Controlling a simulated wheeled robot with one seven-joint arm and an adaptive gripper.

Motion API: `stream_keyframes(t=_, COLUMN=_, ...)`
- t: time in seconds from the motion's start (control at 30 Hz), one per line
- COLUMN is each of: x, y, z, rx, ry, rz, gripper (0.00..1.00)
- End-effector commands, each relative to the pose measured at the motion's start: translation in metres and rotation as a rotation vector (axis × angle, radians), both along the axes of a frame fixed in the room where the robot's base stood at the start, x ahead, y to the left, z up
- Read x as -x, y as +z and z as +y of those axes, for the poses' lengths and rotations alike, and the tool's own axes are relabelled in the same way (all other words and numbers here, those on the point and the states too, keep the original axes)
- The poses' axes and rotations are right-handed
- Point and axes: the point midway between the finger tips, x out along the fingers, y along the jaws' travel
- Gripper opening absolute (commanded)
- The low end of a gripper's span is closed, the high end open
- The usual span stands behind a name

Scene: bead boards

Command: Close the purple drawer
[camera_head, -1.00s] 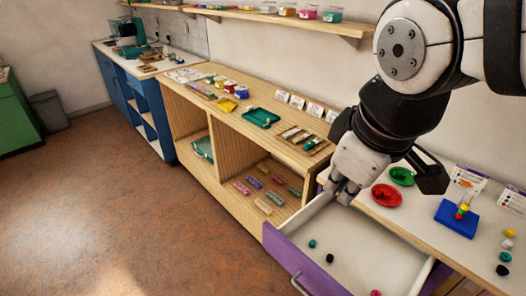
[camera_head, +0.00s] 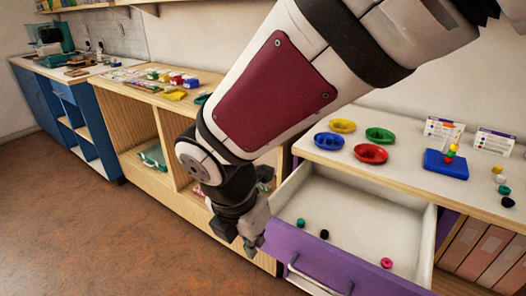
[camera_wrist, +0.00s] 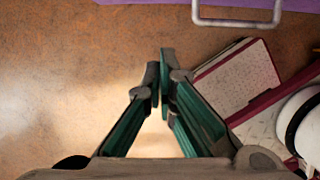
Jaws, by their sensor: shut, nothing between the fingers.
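The purple drawer (camera_head: 283,243) is pulled open beneath the white counter. Its front and grey handle (camera_head: 318,279) face the lower left in the head view. Inside lie a teal bead (camera_head: 301,223), a black bead (camera_head: 324,234) and a pink bead (camera_head: 386,263). My gripper (camera_head: 250,248) is beside the left end of the drawer front, pointing down. In the wrist view its fingers (camera_wrist: 163,88) are together and empty over the floor. The drawer's purple edge (camera_wrist: 300,5) and its handle (camera_wrist: 238,22) show at the top of that view, apart from the fingertips.
On the counter (camera_head: 400,170) stand coloured dishes (camera_head: 371,153), a blue bead board (camera_head: 446,164), cards (camera_head: 444,129) and loose beads (camera_head: 507,201). A wooden shelf unit (camera_head: 135,128) stands left. The floor (camera_head: 90,215) in front is clear.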

Motion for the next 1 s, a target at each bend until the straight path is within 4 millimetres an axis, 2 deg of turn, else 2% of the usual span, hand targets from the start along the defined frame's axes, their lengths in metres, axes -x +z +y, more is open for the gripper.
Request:
stream_keyframes(t=0.17, x=-0.002, y=-0.016, z=-0.002, rx=0.004, ry=0.006, rz=0.004, gripper=0.0)
stream_keyframes(t=0.63, x=-0.019, y=-0.104, z=-0.015, rx=0.003, ry=0.003, rz=0.004, gripper=0.0)
stream_keyframes(t=0.8, x=-0.041, y=-0.097, z=-0.03, rx=0.0, ry=-0.002, rz=0.0, gripper=0.0)
stream_keyframes(t=1.0, x=-0.051, y=-0.097, z=-0.037, rx=0.0, ry=0.002, rz=0.0, gripper=0.0)
